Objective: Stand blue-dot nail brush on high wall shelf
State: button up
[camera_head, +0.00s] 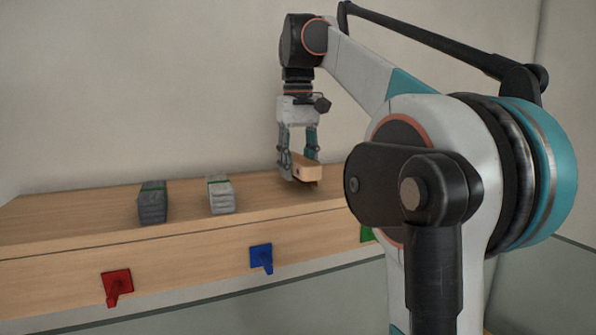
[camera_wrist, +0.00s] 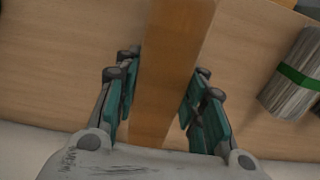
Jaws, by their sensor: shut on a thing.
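My gripper (camera_head: 301,160) points down over the wooden shelf (camera_head: 90,225) and is shut on a wooden-backed brush (camera_head: 307,171). The brush is a light brown block with a darker underside, held low at the shelf top. I cannot tell whether it touches the shelf. In the wrist view the brush (camera_wrist: 172,70) runs lengthwise between the two teal-padded fingers (camera_wrist: 163,95) and past the top edge. No blue dot shows on the faces in view, so I cannot confirm which brush it is.
Two grey bristle bundles with green bands, one left (camera_head: 152,202) and one nearer the brush (camera_head: 220,195), stand on the shelf. Red (camera_head: 116,285), blue (camera_head: 261,257) and partly hidden green (camera_head: 367,234) pegs are on its front face. The wall rises behind. The shelf's left end is clear.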

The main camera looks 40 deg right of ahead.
aim_at(297, 158)
jog(key=shift+f, duration=0.65)
jog(key=shift+f, duration=0.15)
jog(key=o, duration=1.3)
notch_tip(297, 158, up, 12)
jog(key=shift+r+p, duration=0.2)
jog(key=shift+p, duration=0.45)
jog(key=shift+f, duration=0.1)
